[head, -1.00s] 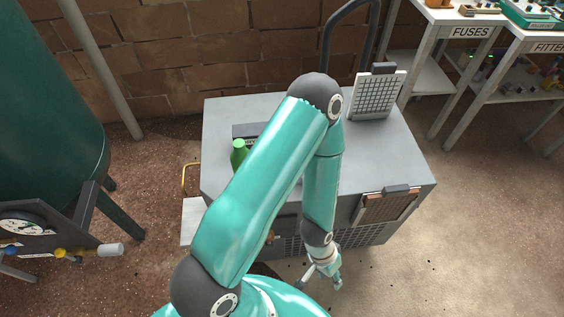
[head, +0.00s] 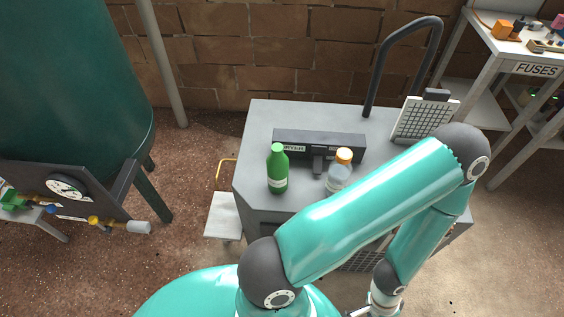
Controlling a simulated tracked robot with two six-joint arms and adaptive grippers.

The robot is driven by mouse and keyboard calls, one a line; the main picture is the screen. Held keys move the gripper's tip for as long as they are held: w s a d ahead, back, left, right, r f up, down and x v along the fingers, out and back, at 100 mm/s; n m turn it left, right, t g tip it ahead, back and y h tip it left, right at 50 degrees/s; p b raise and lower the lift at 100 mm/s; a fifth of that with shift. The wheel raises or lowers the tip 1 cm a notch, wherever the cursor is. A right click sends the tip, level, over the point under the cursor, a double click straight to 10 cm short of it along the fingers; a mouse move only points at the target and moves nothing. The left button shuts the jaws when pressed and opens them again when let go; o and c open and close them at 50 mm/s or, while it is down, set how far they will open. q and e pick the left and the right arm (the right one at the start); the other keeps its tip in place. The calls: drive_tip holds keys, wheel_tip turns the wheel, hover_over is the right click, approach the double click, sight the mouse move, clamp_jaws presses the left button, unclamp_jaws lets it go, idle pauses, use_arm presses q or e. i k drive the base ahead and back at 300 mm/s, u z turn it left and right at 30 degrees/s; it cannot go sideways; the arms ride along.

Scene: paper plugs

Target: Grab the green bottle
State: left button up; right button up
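The green bottle (head: 277,170) stands upright on the grey top of the cart, in front of the left end of a dark grey box. It has a pale label band and is fully visible. The one arm in view, which I take as my left, rises from the bottom and bends at the right. Its gripper (head: 372,308) hangs low at the bottom edge, in front of the cart and well apart from the bottle. It is partly cut off, so its finger opening is unclear. My other gripper is out of view.
A clear bottle with an orange cap (head: 339,170) stands right of the green one, just behind my arm. The cart (head: 262,120) has a curved dark handle (head: 380,60) and a grid panel (head: 424,120). A green tank (head: 70,80) stands left and a FUSES shelf (head: 520,48) right.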

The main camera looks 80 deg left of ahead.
sight(277, 163)
drive_tip(key=u, duration=0.15)
drive_tip(key=k, duration=1.65)
drive_tip(key=u, duration=1.35)
drive_tip(key=i, duration=1)
